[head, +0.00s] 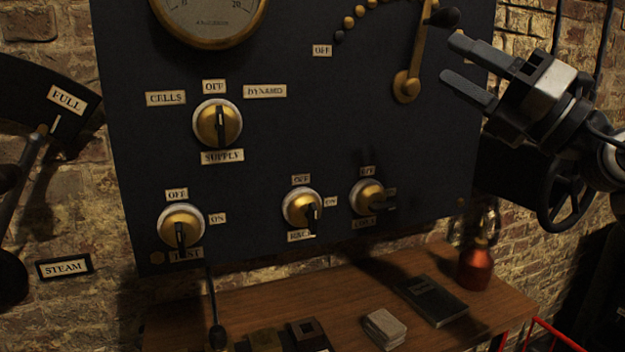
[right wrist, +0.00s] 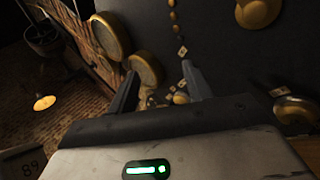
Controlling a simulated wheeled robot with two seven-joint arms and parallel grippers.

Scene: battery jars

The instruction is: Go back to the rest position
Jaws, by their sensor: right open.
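My right gripper (head: 451,60) is in the upper right of the head view, in front of the dark panel (head: 330,130). Its two fingers are apart with nothing between them. It is near the brass lever (head: 407,85) with a black knob, but a gap shows between them in the picture. In the right wrist view the fingers of the gripper (right wrist: 160,80) are spread, with the panel's brass fittings beyond. My left gripper does not show in either view.
The panel carries a gauge (head: 212,20), a supply switch (head: 217,124) and three smaller switches along the bottom. Below, a wooden shelf (head: 270,305) holds a dark book (head: 432,300), a pale stack (head: 384,328) and a red-orange lamp (head: 476,268). A black handwheel (head: 565,195) is at right.

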